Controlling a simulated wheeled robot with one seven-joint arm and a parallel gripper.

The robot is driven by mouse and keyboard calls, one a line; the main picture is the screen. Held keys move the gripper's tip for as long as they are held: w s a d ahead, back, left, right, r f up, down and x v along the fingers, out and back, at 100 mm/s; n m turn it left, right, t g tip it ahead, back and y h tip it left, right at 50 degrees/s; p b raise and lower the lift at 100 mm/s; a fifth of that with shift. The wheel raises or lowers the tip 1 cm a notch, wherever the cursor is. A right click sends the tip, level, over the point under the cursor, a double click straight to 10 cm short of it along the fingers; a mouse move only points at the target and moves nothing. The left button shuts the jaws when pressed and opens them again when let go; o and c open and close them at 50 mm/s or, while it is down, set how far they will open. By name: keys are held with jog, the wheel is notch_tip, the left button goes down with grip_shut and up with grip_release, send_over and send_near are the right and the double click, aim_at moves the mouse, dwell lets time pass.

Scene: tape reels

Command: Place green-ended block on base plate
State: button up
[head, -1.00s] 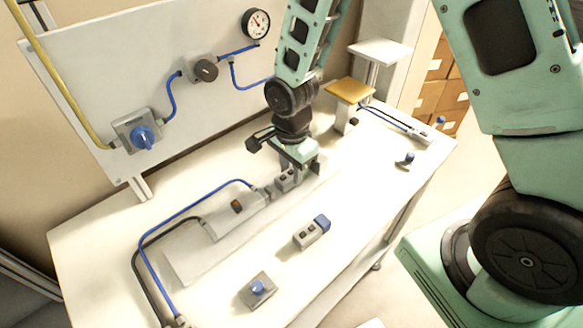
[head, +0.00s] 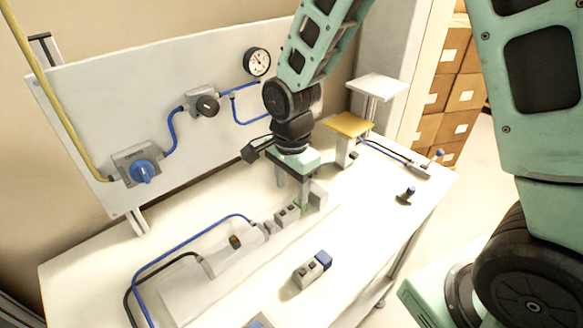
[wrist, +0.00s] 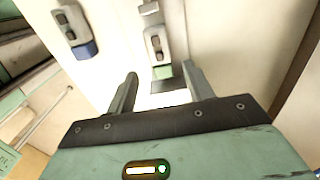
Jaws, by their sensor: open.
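The green-ended block (head: 287,214) is a small grey block with dark spots on top and a green end at its right. It sits on the pale base plate (head: 190,298), in line with the grey cylinder unit (head: 232,256). In the wrist view the block (wrist: 157,42) lies just beyond the fingertips, its green end toward me. My gripper (head: 292,198) points down over the block's green end. It is open, and its fingers (wrist: 159,76) hold nothing. I cannot tell whether a finger touches the block in the head view.
A blue-ended block (head: 312,270) lies on the table in front of the plate. A blue-knobbed part (head: 407,195) and a tan-topped stand (head: 349,125) are farther right.

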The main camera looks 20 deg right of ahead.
aim_at(291, 208)
notch_tip(291, 208, up, 6)
jog(key=s+a+r+n, duration=0.1)
jog(key=s+a+n, duration=0.2)
jog(key=s+n, duration=0.7)
jog(key=s+a+r+n, duration=0.2)
jog(key=s+a+n, duration=0.1)
jog(key=s+n, duration=0.7)
jog(key=shift+a+r+n+y+b, duration=0.15)
jog(key=shift+n+y+b, duration=0.2)
jog(key=shift+n, duration=0.75)
